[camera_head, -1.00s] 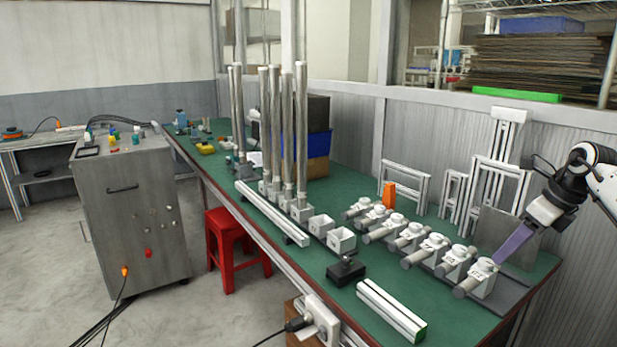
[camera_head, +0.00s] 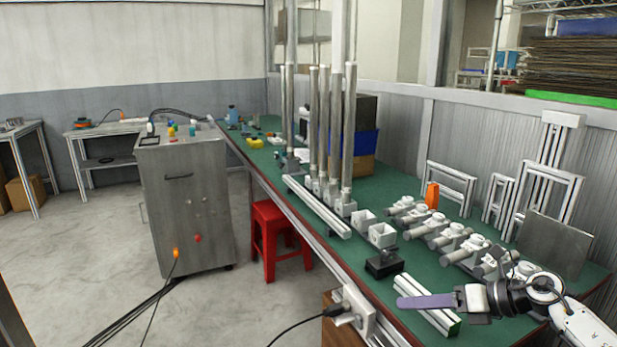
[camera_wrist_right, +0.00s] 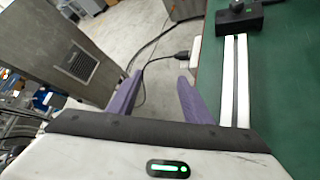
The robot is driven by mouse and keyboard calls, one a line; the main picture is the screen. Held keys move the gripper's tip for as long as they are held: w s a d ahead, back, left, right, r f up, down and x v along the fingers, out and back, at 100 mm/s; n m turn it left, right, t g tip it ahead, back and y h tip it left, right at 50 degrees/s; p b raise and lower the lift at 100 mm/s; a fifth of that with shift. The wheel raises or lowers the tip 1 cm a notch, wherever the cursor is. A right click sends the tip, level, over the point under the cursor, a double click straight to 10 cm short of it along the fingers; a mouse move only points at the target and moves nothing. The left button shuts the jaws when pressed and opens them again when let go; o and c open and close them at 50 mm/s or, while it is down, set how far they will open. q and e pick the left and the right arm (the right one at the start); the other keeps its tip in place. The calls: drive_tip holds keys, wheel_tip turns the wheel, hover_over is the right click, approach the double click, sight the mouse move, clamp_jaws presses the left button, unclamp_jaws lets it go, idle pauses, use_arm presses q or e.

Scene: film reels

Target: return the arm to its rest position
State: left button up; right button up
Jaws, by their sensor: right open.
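My right gripper (camera_head: 405,301) has purple fingers and reaches in from the lower right in the head view. It points left, over the front edge of the green table (camera_head: 440,279), near a white aluminium profile (camera_head: 441,316). In the right wrist view, the two purple fingers of the gripper (camera_wrist_right: 158,92) stand apart with nothing between them. Floor and a dark cable show past them. My left gripper is in neither view.
A row of white fixtures (camera_head: 451,237) stands behind the arm. A black block (camera_head: 384,264) and white cups (camera_head: 382,235) are on the table, with tall metal tubes (camera_head: 349,135) farther back. A grey cabinet (camera_head: 187,205) and red stool (camera_head: 277,228) stand left, with open floor around.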

drive_tip(key=s+a+f+m+t+y, duration=0.1)
drive_tip(key=s+a+f+m+t, duration=0.25)
drive_tip(key=a+m, duration=0.3)
drive_tip(key=s+a+f+m+t, duration=0.2)
drive_tip(key=s+a+m+t, duration=0.25)
drive_tip(key=m, duration=0.35)
drive_tip(key=s+d+f+m+g+h, duration=0.1)
drive_tip(key=s+f+m+g+h, duration=0.2)
drive_tip(key=s+f+m, duration=0.6)
drive_tip(key=s+f+m+g+h, duration=0.3)
drive_tip(key=s+f+m, duration=0.7)
drive_tip(key=s, duration=0.7)
drive_tip(key=m+h, duration=0.2)
drive_tip(key=m, duration=0.1)
drive_tip(key=shift+s+d, duration=0.15)
drive_tip(key=shift+d, duration=0.25)
